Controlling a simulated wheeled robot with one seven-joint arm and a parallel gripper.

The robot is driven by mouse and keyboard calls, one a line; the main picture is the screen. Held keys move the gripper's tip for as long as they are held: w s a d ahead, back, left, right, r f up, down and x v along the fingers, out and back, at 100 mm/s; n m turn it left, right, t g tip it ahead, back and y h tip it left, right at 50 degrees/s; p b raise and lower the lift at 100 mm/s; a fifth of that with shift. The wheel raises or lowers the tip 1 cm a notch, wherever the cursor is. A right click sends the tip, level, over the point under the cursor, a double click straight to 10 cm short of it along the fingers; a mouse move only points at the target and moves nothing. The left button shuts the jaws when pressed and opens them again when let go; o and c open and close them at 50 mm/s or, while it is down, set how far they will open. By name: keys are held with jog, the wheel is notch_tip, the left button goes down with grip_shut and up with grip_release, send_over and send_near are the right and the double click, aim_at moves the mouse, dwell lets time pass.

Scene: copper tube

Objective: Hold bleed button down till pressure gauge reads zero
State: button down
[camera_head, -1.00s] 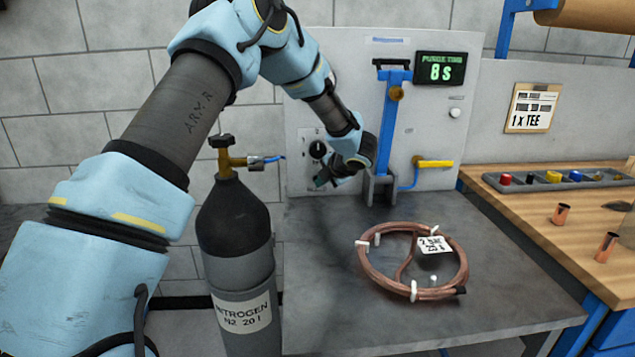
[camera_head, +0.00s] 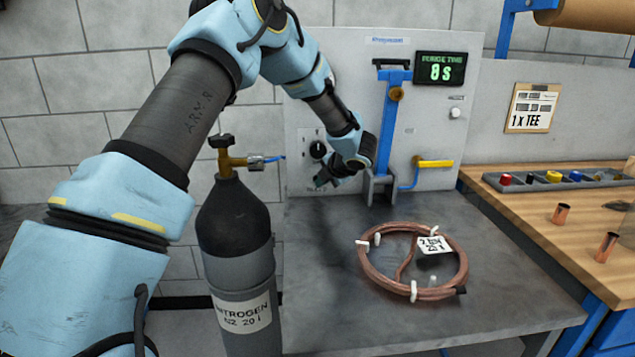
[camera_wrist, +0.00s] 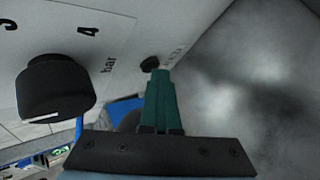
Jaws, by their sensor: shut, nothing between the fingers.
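My gripper (camera_head: 322,180) is at the lower left of the upright grey panel (camera_head: 430,130). In the wrist view its green fingers (camera_wrist: 158,76) are shut together with nothing between them. Their tips are right at a small black button (camera_wrist: 150,63) on the panel. I cannot tell if they touch it or how far it is pressed. A large black knob (camera_wrist: 55,88) with a scale marked "4" and "bar" is left of the fingers; it also shows in the head view (camera_head: 318,150). I cannot make out a pressure gauge; my arm covers part of the panel.
A blue clamp lever (camera_head: 391,110) and yellow-handled valve (camera_head: 434,163) are right of my gripper. A copper coil (camera_head: 364,262) lies on the grey bench (camera_head: 320,320). A nitrogen cylinder (camera_head: 235,225) stands left of the bench.

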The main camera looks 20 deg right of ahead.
dwell(0.4)
jog(key=shift+s+a, duration=0.3)
jog(key=shift+s, duration=0.55)
jog(key=shift+s+a+b, duration=0.25)
jog(key=shift+s, duration=0.55)
jog(key=shift+s+a+b, duration=0.25)
jog(key=shift+s, duration=0.55)
jog(key=shift+s+a+b, duration=0.25)
jog(key=shift+s, duration=0.55)
